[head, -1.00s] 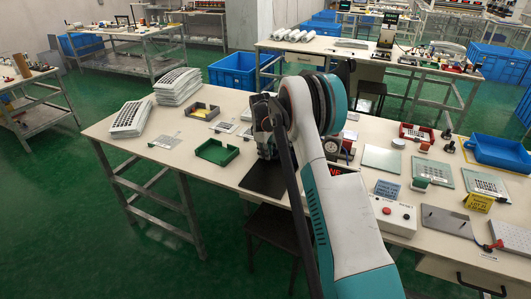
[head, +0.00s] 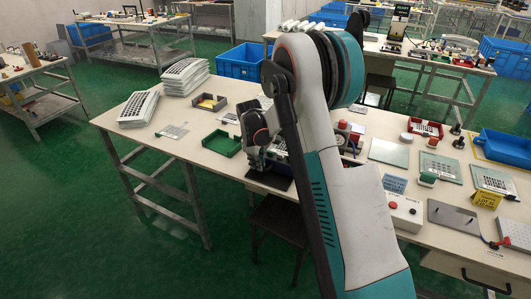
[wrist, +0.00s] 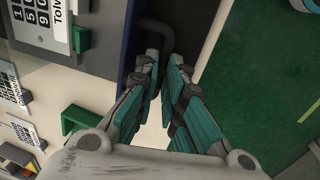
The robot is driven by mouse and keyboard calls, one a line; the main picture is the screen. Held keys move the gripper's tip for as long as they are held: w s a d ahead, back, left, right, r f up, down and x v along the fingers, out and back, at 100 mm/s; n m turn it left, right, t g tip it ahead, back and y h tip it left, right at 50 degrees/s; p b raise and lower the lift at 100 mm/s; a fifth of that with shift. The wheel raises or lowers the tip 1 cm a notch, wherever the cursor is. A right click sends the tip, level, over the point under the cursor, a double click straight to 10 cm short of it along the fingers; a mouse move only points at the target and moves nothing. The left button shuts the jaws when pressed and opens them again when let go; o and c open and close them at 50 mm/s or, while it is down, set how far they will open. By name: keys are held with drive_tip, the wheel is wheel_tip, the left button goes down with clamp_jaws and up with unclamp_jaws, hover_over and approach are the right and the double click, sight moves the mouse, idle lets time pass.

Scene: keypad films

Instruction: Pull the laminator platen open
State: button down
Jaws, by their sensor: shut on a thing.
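My gripper (wrist: 163,68) is shut on a dark bent handle (wrist: 157,28) in the wrist view. The handle stands beside a dark panel edge, which I take to be the laminator's platen side. In the head view my gripper (head: 268,150) is low at the front edge of the long table, partly hidden by my arm. A flat black plate (head: 262,180) lies below it at the table edge. The laminator body is mostly hidden behind my arm, so I cannot tell how far the platen is open.
A green tray (head: 222,142) and stacked keypad sheets (head: 186,78) are left of my gripper. A dark stool (head: 278,226) stands under the front edge. Green floor (head: 110,225) is free at left.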

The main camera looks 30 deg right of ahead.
drive_tip(key=s+a, duration=0.6)
drive_tip(key=a, duration=0.2)
drive_tip(key=shift+s+a, duration=0.2)
drive_tip(key=shift+s, duration=0.05)
drive_tip(key=c, duration=1.7)
unclamp_jaws()
drive_tip(key=r, duration=0.4)
drive_tip(key=s+a+r, duration=0.1)
drive_tip(key=r, duration=0.6)
drive_tip(key=shift+s+a+r, duration=0.15)
drive_tip(key=shift+a+r, duration=0.15)
drive_tip(key=shift+r, duration=0.1)
